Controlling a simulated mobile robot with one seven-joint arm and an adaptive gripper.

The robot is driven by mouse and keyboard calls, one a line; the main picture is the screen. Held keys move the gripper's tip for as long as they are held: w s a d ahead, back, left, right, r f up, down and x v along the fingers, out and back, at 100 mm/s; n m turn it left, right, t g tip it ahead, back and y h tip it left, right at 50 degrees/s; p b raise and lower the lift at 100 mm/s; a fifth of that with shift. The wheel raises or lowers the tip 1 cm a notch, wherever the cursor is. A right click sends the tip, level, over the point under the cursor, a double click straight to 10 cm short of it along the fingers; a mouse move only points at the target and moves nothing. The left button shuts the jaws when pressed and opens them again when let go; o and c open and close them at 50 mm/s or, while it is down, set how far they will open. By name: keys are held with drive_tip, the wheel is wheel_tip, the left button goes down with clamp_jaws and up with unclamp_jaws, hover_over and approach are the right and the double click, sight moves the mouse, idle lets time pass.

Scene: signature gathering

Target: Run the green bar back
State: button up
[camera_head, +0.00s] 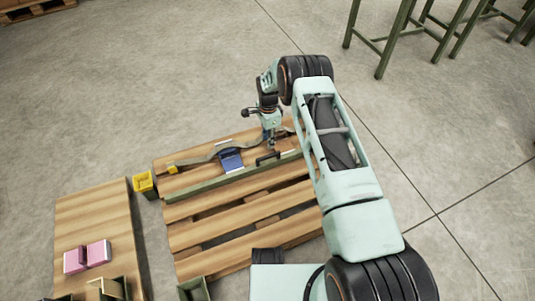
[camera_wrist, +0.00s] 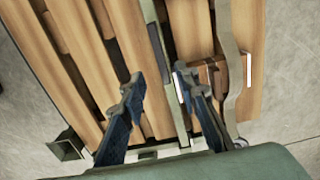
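The green bar (camera_head: 225,179) is long and thin and lies across the slatted wooden pallet (camera_head: 240,212) in the head view. In the wrist view the green bar (camera_wrist: 148,10) runs down the picture and passes between my fingers. A dark handle-like piece (camera_head: 267,158) is at the bar's right part. My gripper (camera_head: 271,143) is above the pallet's far right part, near that piece. In the wrist view my gripper (camera_wrist: 162,88) has its two dark blue fingers apart, on either side of the bar. I cannot tell whether a finger touches it.
A grey wavy strap (camera_head: 205,158) lies behind the bar, with a blue piece (camera_head: 231,160) beside it. A yellow bin (camera_head: 143,182) stands left of the pallet. Pink blocks (camera_head: 87,257) lie on a wooden surface (camera_head: 92,210) at left. Green metal legs (camera_head: 384,55) stand at the back right.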

sight(268, 156)
wheel_tip(268, 156, down, 10)
drive_tip(key=b, duration=0.3)
drive_tip(key=shift+r, duration=0.1)
clamp_jaws()
idle(0.3)
